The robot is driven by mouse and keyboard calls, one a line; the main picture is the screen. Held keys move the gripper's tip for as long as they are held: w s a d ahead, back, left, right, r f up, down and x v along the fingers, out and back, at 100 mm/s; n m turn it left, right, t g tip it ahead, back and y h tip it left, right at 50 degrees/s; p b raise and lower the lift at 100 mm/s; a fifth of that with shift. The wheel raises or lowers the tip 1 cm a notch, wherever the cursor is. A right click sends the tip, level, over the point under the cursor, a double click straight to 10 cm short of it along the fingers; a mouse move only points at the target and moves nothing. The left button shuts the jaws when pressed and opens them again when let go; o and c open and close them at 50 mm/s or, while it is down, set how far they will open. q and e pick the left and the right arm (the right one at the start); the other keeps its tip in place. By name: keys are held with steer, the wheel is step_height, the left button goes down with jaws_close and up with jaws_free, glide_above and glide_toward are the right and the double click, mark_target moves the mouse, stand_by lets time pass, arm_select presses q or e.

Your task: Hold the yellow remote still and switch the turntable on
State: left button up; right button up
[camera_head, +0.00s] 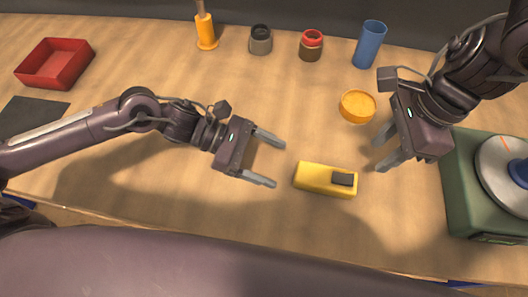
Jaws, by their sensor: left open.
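The yellow remote (313,178) lies flat on the table between my two grippers, with a dark button patch on its right end. The turntable (460,205) is a green box with a pale round platter at the right edge, partly cut off by the frame. My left gripper (280,160) is open and empty, its fingers pointing right toward the remote's left end, apart from it. My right gripper (378,150) is open and empty, above and right of the remote, its fingers pointing left and down.
A yellow round dish (357,106) sits close to my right gripper. A blue cylinder (370,44), a red-topped jar (311,45), a grey jar (260,40) and an orange-based object (206,32) stand at the back. A red tray (55,64) and a dark mat (32,116) lie left.

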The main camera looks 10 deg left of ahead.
mark_target(298, 170)
arm_select(q)
steer(key=x, duration=0.7)
steer(key=shift+c, duration=0.2)
